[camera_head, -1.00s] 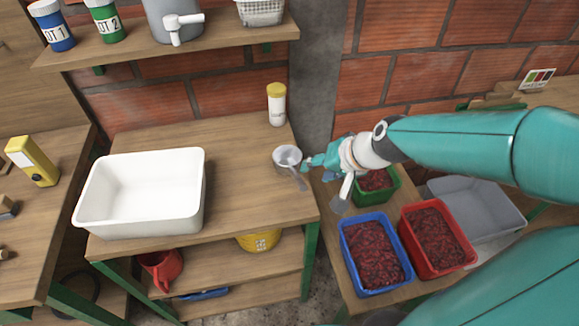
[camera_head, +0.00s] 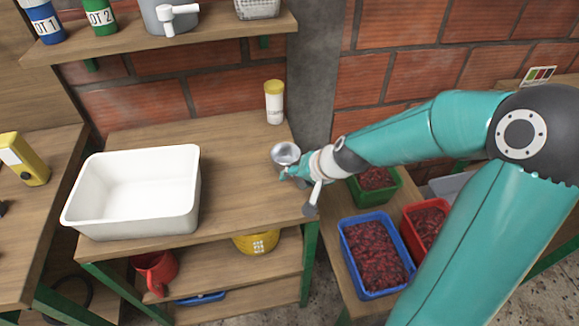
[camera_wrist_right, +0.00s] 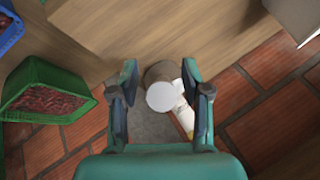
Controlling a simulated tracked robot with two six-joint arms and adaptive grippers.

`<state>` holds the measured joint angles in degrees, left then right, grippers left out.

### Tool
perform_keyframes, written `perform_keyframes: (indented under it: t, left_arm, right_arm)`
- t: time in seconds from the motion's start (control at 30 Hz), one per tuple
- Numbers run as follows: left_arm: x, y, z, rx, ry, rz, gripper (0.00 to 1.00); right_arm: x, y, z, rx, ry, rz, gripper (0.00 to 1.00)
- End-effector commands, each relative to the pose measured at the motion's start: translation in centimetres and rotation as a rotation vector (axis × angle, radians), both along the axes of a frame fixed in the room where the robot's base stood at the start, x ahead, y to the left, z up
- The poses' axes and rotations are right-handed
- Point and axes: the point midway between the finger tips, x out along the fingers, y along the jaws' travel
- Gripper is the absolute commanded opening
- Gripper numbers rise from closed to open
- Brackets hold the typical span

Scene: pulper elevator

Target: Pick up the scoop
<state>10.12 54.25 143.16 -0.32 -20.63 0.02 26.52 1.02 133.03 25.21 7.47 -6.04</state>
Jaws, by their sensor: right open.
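The scoop (camera_head: 285,153) is a small grey metal cup near the right edge of the middle wooden table. Its handle is hidden behind my right gripper (camera_head: 288,173) in the head view. My right gripper is open, with its fingers right beside the cup on its near side. In the right wrist view, the two fingers of my gripper (camera_wrist_right: 163,82) stand apart. A round cup-like shape with a pale disc, probably the scoop (camera_wrist_right: 158,74), shows between them. I cannot tell whether the fingers touch it. My left gripper is not in view.
A white jar with a yellow lid (camera_head: 274,103) stands behind the scoop. A large white basin (camera_head: 135,222) is at the left of the table. Green (camera_head: 374,195), blue (camera_head: 377,291) and red (camera_head: 440,206) crates of red fruit stand on the lower right bench. Bare table lies between basin and scoop.

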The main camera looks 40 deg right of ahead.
Motion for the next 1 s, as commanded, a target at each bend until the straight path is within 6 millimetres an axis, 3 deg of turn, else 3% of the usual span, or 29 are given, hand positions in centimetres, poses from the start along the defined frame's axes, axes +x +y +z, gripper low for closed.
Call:
perform_keyframes:
  t: [0.17,0.43,1.0]
  left_arm:
    - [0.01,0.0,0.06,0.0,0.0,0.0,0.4]
    - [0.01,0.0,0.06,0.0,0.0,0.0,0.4]
    - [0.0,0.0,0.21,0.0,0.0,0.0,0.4]
  right_arm:
    - [0.01,0.0,0.08,0.0,0.0,0.0,0.44]
    - [-0.01,0.01,0.08,0.001,0.0,-0.001,0.0]
    - [-0.01,-0.04,0.29,0.0,-0.001,-0.001,0.0]
